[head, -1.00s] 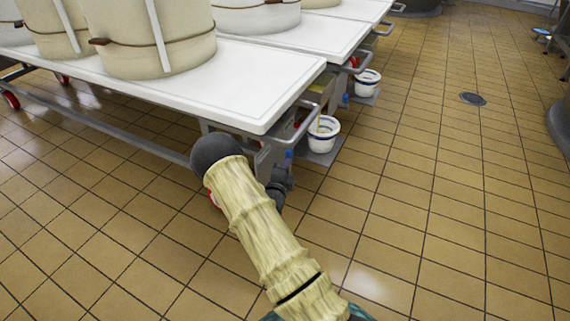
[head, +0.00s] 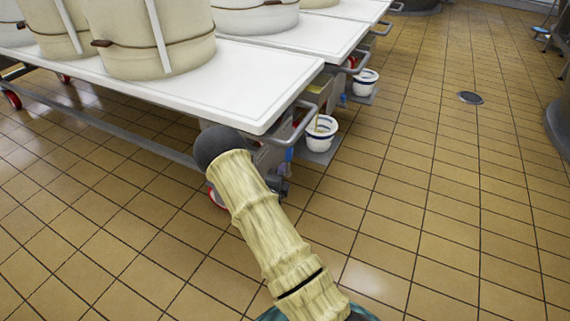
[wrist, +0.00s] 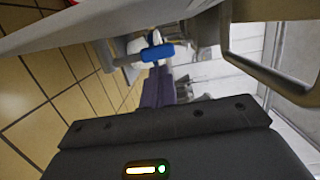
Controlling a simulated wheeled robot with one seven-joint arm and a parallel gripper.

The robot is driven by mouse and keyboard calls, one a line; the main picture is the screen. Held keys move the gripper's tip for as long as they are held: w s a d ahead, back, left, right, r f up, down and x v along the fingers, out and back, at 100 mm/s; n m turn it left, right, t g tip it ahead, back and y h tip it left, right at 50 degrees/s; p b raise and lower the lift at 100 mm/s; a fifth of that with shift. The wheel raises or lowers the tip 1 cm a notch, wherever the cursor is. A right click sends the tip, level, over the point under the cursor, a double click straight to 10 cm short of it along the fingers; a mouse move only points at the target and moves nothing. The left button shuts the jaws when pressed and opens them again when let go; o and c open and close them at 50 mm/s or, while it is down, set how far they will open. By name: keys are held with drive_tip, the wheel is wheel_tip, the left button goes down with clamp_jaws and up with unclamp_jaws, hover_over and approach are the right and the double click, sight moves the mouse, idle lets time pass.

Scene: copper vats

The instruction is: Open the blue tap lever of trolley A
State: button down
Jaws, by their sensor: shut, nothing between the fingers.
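The blue tap lever (wrist: 155,53) lies crosswise under the trolley edge in the wrist view. A small blue patch (head: 288,155) below the near trolley's corner in the head view looks like the same lever. My gripper (wrist: 157,72) is shut and empty, its narrow dark fingers pointing at the lever from just below it in the picture. I cannot tell whether the tips touch it. In the head view my arm hides most of the gripper. The near trolley (head: 255,95) has a white top; no letter shows on it.
A white bucket with a blue band (head: 321,132) stands on a low plate beside the lever. A grey handle rail (head: 296,125) juts from the trolley end and looms close in the wrist view (wrist: 275,75). Large cream vats (head: 150,35) stand on top.

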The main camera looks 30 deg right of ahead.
drive_tip(key=r+p+v, duration=0.1)
drive_tip(key=p+v, duration=0.2)
drive_tip(key=v, duration=0.5)
drive_tip(key=s+a+r+n+g+y+p, duration=0.1)
drive_tip(key=a+r+n+g+y+p, duration=0.1)
drive_tip(key=a+r+n+y+p, duration=0.3)
drive_tip(key=r+n+g+y+p, duration=0.1)
drive_tip(key=r+n+p, duration=0.15)
drive_tip(key=r, duration=0.45)
drive_tip(key=s+a+r+n+g+y+p, duration=0.1)
drive_tip(key=a+r+n+g+y+p, duration=0.15)
drive_tip(key=r+n, duration=0.25)
drive_tip(key=s+a+r+n+g+y+p, duration=0.2)
drive_tip(key=s+r+n+g+p, duration=0.3)
drive_tip(key=s+r+n, duration=0.8)
drive_tip(key=s+r+y+p, duration=0.1)
drive_tip(key=s+r, duration=0.1)
drive_tip(key=s, duration=0.2)
drive_tip(key=shift+s+a+r+n, duration=0.2)
drive_tip(key=shift+a+r+n, duration=0.05)
drive_tip(key=shift+r+n, duration=0.1)
